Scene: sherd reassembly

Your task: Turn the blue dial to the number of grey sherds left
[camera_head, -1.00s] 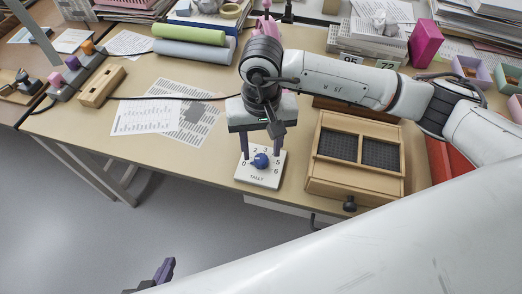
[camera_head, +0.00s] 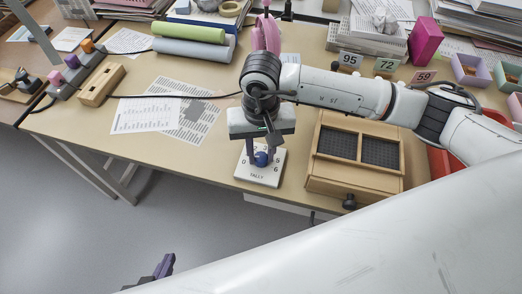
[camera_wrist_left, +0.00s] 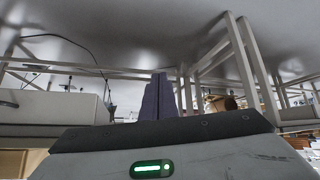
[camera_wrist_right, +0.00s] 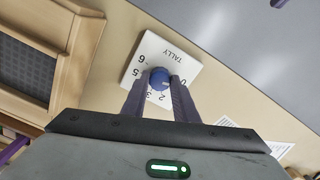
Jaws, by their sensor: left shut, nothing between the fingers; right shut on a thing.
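The blue dial (camera_head: 261,159) sits on a white plate marked TALLY (camera_head: 257,175), with numbers around the knob. My right gripper (camera_head: 258,155) is over the plate, its fingers shut on the dial. In the right wrist view the dial (camera_wrist_right: 158,77) shows between the two fingertips. Numbers 0, 2, 3 and 6 can be read there; the dial's pointer setting is unclear. My left gripper (camera_head: 165,264) is shut and empty, low in front of the table. Its purple fingers (camera_wrist_left: 158,98) also show in the left wrist view. I cannot make out any grey sherds.
A wooden tray (camera_head: 315,183) with two dark-meshed compartments stands right of the dial. Printed sheets (camera_head: 150,115) lie to the left, one bearing a grey patch. A wooden block (camera_head: 101,86) and cards numbered 95 (camera_head: 349,59), 72 (camera_head: 385,65) and 59 (camera_head: 423,76) stand farther back.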

